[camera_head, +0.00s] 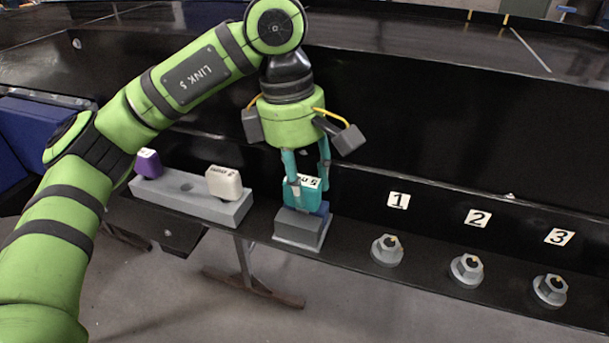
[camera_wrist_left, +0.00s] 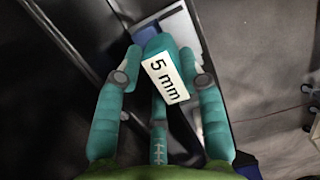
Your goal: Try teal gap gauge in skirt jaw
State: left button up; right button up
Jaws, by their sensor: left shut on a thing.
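The teal gap gauge (camera_head: 300,196) has a white label; the label reads "5 mm" in the left wrist view (camera_wrist_left: 166,78). My left gripper (camera_head: 306,182) is shut on it, with a finger on each side. The gauge is upright at the top of a grey block with a blue part (camera_head: 299,226), which looks like the skirt jaw. I cannot tell whether the gauge sits in the gap or just above it, as its lower end is hidden. My right gripper is not in view.
A grey rack (camera_head: 190,199) to the left holds a purple gauge (camera_head: 148,163) and a white gauge (camera_head: 224,183), with an empty hole between. Three hex fittings, the nearest one (camera_head: 387,250) by label 1, stand on the black ledge to the right.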

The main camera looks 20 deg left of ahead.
pick_arm(q)
jog(key=shift+f, duration=0.25)
jog(key=shift+r, duration=0.15)
jog(key=shift+r+p, duration=1.4)
jog(key=shift+r, duration=0.75)
jog(key=shift+f+b, duration=2)
jog(key=shift+f, duration=0.35)
jog(key=shift+r, duration=0.15)
jog(key=shift+r+p, duration=1.65)
jog(key=shift+r, duration=0.55)
jog(key=shift+f+b, duration=1.95)
jog(key=shift+f, duration=0.4)
jog(key=shift+r, duration=0.15)
